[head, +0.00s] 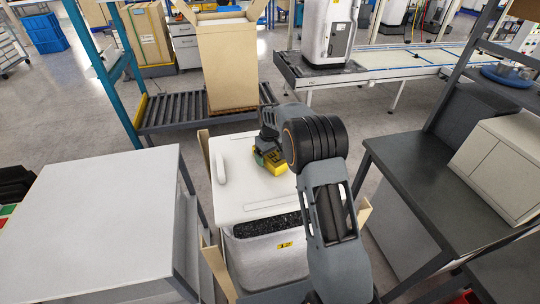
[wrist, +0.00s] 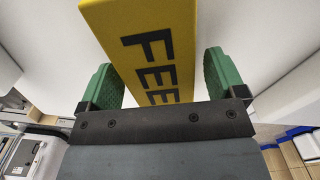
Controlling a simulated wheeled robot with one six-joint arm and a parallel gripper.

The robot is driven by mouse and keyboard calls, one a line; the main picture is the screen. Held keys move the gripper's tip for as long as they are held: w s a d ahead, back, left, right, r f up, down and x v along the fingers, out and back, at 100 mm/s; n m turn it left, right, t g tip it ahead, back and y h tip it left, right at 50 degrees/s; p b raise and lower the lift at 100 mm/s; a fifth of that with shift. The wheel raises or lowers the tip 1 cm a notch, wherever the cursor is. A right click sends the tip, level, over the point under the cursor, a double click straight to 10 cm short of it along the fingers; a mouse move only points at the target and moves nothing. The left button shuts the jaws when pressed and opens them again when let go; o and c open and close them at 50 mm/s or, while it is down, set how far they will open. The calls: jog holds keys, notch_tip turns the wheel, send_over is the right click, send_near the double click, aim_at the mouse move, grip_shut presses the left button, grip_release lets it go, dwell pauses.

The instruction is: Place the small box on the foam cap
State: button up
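The small box is yellow with dark lettering; it shows in the head view (head: 270,161) and close up in the wrist view (wrist: 150,35). The white foam cap (head: 262,190) is the flat, light top in the middle of the head view. The box is over its far right part and looks to rest on it. My gripper (wrist: 163,82) has its green fingers on either side of the box, with narrow gaps showing, so it looks open around it. The box sits turned between the fingers. My arm hides part of the box and the cap's right side in the head view.
A white-topped table (head: 90,215) stands to the left and a dark workbench (head: 415,180) to the right. Open cardboard flaps surround the foam-capped container (head: 270,262). A tall carton (head: 228,65) stands on a roller conveyor (head: 185,112) behind. The cap's near left part is clear.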

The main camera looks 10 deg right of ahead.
notch_tip(320, 180, up, 12)
jog(key=b, duration=0.1)
jog(key=s+r+m+t, duration=0.1)
jog(key=s+r, duration=0.4)
jog(key=s, duration=0.2)
jog(key=s+f+m+t, duration=0.3)
jog(key=s, duration=1.9)
jog(key=shift+s, duration=0.4)
